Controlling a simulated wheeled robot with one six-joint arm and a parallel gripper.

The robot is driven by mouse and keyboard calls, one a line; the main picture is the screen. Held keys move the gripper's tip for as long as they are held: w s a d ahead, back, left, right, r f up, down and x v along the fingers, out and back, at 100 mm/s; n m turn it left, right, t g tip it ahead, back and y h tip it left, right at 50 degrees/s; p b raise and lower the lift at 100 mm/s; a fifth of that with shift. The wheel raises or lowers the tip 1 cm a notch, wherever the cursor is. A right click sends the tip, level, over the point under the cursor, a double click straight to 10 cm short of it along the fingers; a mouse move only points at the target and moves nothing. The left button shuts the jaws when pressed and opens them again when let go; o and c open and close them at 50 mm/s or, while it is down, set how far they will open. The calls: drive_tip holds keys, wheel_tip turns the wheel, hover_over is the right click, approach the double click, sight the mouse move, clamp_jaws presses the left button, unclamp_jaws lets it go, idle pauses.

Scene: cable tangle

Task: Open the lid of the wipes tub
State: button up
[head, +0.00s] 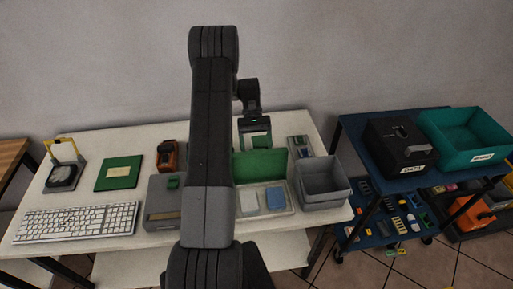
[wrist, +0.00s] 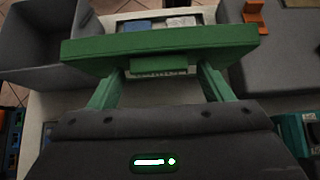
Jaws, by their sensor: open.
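The wipes tub (head: 283,211) is a low pale container on the white table, with a blue pack and a white pack showing inside. Its green lid (head: 262,166) stands raised at the tub's back side. In the wrist view the lid (wrist: 100,50) crosses as a wide green bar, with a small green tab (wrist: 160,65) facing me. My gripper (head: 256,141) is open behind the lid. In the wrist view its two fingers (wrist: 160,80) reach toward the lid on either side of the tab. I cannot tell whether they touch it. My arm hides the tub's left part in the head view.
A grey bin (head: 323,190) stands right of the tub. A grey box (head: 163,212) is left of it, with an orange-brown device (head: 168,156) behind. A keyboard (head: 75,220) and a green board (head: 119,174) lie farther left. A blue cart (head: 362,162) stands at the right.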

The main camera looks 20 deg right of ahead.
drive_tip(key=shift+w+d+r, duration=0.15)
drive_tip(key=shift+w+r, duration=0.1)
drive_tip(key=shift+w, duration=0.2)
drive_tip(key=v, duration=0.5)
drive_tip(key=shift+r+b, duration=0.15)
drive_tip(key=shift+b, duration=0.25)
drive_tip(key=shift+w+r, duration=0.35)
drive_tip(key=shift+w, duration=0.15)
drive_tip(key=shift+c, duration=0.4)
